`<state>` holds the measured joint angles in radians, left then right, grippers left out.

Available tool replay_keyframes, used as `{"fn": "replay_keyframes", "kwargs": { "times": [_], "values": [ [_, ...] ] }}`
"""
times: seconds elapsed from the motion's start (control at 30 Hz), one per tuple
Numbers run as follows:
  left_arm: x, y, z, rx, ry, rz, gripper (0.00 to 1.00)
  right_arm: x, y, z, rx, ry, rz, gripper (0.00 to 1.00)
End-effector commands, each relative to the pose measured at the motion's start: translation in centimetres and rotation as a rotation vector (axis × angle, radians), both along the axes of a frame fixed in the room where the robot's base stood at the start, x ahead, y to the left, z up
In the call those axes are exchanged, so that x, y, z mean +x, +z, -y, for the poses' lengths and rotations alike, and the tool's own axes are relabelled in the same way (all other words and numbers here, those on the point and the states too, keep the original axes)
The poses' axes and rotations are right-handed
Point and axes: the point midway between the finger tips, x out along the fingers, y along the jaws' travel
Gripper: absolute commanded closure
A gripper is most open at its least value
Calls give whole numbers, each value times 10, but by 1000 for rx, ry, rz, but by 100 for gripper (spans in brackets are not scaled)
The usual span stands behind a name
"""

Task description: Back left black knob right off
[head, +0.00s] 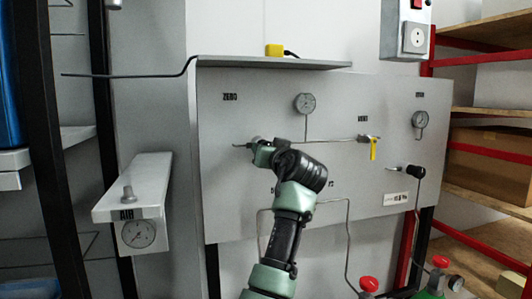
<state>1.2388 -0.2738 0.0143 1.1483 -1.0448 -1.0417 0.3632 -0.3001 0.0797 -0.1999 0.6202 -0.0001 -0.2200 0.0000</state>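The grey panel (225,200) stands upright, facing me. One green and black arm comes up from the bottom middle, slightly from the left, and I take it as my left one. Its gripper (256,148) is at the panel's left part, under the ZERO label, at the left end of a thin pipe. The gripper and wrist cover this spot, so I see no black knob there. The fingers are too small to tell if they are shut on something. A black knob (416,172) shows at the panel's right side, clear of the gripper. My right gripper is not in view.
A yellow lever (373,149) hangs on the pipe right of the wrist. Gauges (305,103) sit on the panel. A shelf (270,63) juts out above. An AIR box (139,220) stands left. Red-topped valves (369,284) are low right.

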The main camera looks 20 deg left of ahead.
Motion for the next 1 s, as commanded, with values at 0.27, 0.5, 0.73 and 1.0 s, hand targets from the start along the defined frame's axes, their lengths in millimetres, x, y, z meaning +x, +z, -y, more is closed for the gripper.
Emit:
{"fn": "replay_keyframes", "kwargs": {
  "times": [0.27,0.5,0.73,1.0],
  "values": [
    [1,-6,0,-20,0,-1,100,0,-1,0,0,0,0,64],
    [1,-6,0,-20,0,-1,60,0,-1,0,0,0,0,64],
    [1,-3,0,-17,0,3,41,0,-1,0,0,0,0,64],
    [-7,-4,6,-15,-2,8,41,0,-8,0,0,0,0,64]
  ]
}}
